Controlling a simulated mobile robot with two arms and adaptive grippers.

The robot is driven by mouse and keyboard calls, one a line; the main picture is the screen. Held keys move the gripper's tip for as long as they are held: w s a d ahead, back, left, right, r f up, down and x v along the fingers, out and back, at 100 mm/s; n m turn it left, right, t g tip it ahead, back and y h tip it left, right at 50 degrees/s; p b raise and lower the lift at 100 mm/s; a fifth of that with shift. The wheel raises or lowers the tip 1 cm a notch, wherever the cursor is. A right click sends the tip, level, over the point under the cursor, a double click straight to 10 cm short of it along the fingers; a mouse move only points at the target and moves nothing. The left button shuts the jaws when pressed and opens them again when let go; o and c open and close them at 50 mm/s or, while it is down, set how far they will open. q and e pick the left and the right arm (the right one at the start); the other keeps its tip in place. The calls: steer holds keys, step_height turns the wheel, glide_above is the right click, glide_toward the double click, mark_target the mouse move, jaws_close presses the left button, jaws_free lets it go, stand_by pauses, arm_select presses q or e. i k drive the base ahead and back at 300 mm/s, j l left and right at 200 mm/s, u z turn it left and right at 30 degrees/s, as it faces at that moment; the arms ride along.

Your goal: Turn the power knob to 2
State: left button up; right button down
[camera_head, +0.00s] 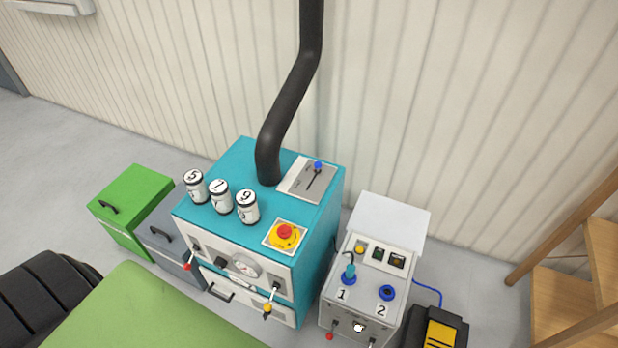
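A grey control box (345,312) with a pale lid stands at the lower right. Its sloped top has two blue round fittings labelled 1 and 2. A teal plug-like piece (349,272) stands in the fitting at 1, and the fitting at 2 (387,293) looks empty. A small dark and white knob (358,328) is on the box's front near the bottom edge, between levers. I cannot tell for certain that it is the power knob, and its setting is too small to read. Neither of my grippers is in view.
A teal machine (315,262) with a black pipe, numbered cylinders and a red button (285,232) stands left of the box. A black and yellow case (440,332) and wooden steps (560,310) are to the right. A green surface (150,318) fills the lower left.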

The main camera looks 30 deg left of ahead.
mark_target(219, 263)
steer(key=u, duration=1.6)
